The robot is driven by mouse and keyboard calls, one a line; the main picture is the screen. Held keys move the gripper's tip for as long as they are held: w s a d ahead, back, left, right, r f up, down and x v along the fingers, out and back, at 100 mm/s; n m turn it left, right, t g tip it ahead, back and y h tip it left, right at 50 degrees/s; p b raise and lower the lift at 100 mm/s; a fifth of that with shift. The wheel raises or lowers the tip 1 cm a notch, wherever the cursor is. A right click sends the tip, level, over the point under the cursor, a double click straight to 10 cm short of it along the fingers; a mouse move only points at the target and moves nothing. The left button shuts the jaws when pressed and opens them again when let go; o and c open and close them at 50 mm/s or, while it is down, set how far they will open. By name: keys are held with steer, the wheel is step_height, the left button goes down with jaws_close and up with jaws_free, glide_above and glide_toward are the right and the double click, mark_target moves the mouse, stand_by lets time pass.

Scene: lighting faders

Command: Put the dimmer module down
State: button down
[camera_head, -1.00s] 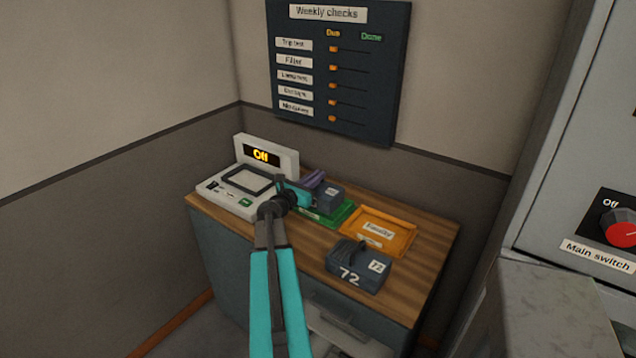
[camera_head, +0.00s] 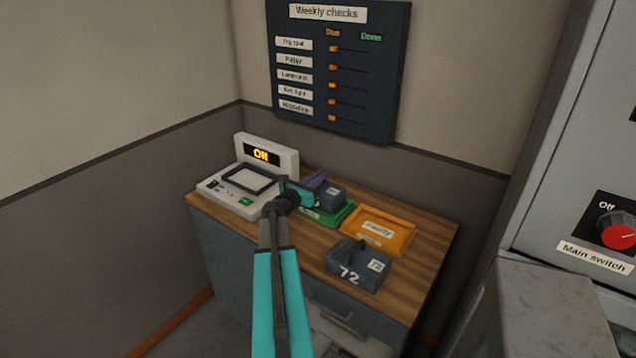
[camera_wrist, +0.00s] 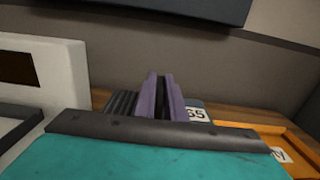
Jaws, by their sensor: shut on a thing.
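A dark blue-grey dimmer module (camera_head: 332,197) is over or in the green tray (camera_head: 338,219) on the wooden bench top. I cannot tell whether it touches the tray floor. My gripper's purple fingers (camera_head: 315,181) are shut on this module from above. In the wrist view the purple fingers (camera_wrist: 163,96) stand close together in front of the module's white label (camera_wrist: 195,114), which seems to read 65. My arm hides part of the tray and module in the head view.
An orange tray (camera_head: 398,218) marked Faulty is right of the green one. A module labelled 72 (camera_head: 357,268) sits in front. A tester (camera_head: 240,190) showing Off is at left. The bench's (camera_head: 420,272) right end is bare. A Weekly checks board (camera_head: 340,70) hangs behind.

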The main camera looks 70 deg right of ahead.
steer(key=shift+f, duration=0.85)
steer(key=shift+f, duration=0.15)
steer(key=c, duration=1.8)
jaws_free()
steer(key=shift+b+v, duration=1.35)
steer(key=shift+v, duration=4.7)
